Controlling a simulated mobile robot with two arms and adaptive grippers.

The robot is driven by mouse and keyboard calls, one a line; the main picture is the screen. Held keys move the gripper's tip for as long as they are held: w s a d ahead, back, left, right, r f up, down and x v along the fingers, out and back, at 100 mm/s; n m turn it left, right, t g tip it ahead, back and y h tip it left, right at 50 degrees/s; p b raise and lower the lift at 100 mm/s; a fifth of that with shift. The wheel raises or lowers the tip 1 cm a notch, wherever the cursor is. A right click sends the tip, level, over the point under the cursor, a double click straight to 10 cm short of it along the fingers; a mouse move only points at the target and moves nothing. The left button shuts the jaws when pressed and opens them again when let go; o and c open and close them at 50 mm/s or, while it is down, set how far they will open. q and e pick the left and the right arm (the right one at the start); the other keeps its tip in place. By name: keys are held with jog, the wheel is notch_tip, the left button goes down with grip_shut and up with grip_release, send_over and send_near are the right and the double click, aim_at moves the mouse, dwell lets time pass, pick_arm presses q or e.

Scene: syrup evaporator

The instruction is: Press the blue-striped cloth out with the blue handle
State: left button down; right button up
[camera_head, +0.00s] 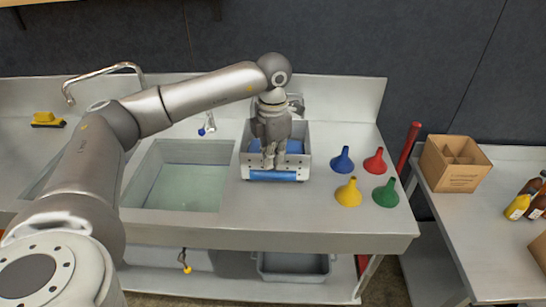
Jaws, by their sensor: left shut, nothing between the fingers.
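A grey box-shaped wringer (247,160) stands on the steel counter, right of the sink. A blue bar (272,175) runs along its front, which looks like the blue handle. Blue material shows inside the box, partly behind my gripper; I cannot tell whether it is the blue-striped cloth, and no stripes can be made out. My left gripper (270,163) points down over the wringer, shut and empty, its fingertips just above or behind the blue bar. I cannot tell whether they touch it. My right gripper is not in view.
A sink basin (144,176) with greenish water lies left of the wringer. Blue, red, yellow and green funnels (347,192) stand to its right. A cardboard box (455,178) and bottles are on the right table. A grey tub (292,277) sits on the shelf below.

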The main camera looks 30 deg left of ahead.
aim_at(273, 173)
pick_arm(q)
jog(key=shift+f, duration=0.2)
jog(key=shift+f+b, duration=1.75)
jog(key=shift+f, duration=0.3)
jog(key=shift+s, duration=0.1)
jog(key=shift+s+d+f, duration=0.1)
jog(key=shift+s+f, duration=0.05)
jog(key=shift+f, duration=0.2)
dwell(1.1)
dwell(0.9)
jog(key=r+p, duration=0.1)
jog(key=r, duration=0.1)
jog(key=r+p, duration=0.2)
jog(key=r, duration=0.1)
jog(key=r+p, duration=0.2)
jog(key=r, duration=0.1)
jog(key=shift+w+r, duration=0.25)
